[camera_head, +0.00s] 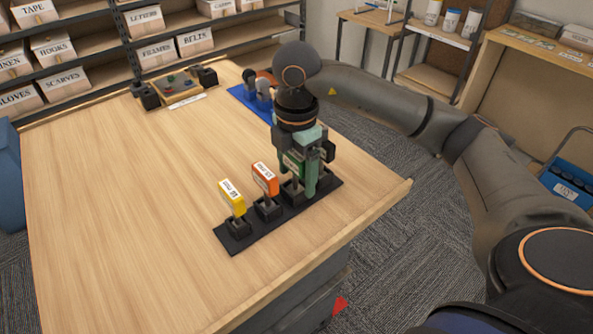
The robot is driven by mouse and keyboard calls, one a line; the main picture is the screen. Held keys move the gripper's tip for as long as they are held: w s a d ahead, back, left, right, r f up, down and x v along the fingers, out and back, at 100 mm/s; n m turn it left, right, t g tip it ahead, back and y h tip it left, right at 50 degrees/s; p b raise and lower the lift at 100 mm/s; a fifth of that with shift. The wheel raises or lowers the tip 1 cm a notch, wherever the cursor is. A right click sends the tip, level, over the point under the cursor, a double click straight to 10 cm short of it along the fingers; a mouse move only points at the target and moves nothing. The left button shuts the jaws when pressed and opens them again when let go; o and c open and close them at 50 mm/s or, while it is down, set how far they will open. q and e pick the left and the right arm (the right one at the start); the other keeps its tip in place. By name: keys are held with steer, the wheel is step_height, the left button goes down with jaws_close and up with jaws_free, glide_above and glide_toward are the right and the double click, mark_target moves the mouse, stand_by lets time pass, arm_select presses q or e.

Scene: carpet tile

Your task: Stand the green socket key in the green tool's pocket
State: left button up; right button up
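The green socket key (292,163) stands upright at the third block of a dark rack strip (257,234), with its label facing me. Its lower end is at the block (292,190); how deep it sits is hard to see. My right gripper (302,172) points down over it, with its teal fingers close on both sides of the key, and looks shut on it. The fingers hide part of the key and the strip's far end. My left gripper is not in view.
A yellow tool (232,197) and an orange tool (265,178) stand in blocks to the left on the same strip. A blue mat (240,92) with dark items lies behind my gripper. A wooden tray (182,96) is at the back. The table's left half (110,220) is clear.

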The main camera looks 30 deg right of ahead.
steer(key=shift+o, duration=1.1)
steer(key=shift+r, duration=0.1)
steer(key=shift+r, duration=0.4)
step_height(320, 180, up, 12)
steer(key=p, duration=0.2)
steer(key=shift+f+p, duration=0.25)
steer(key=shift+p, duration=0.05)
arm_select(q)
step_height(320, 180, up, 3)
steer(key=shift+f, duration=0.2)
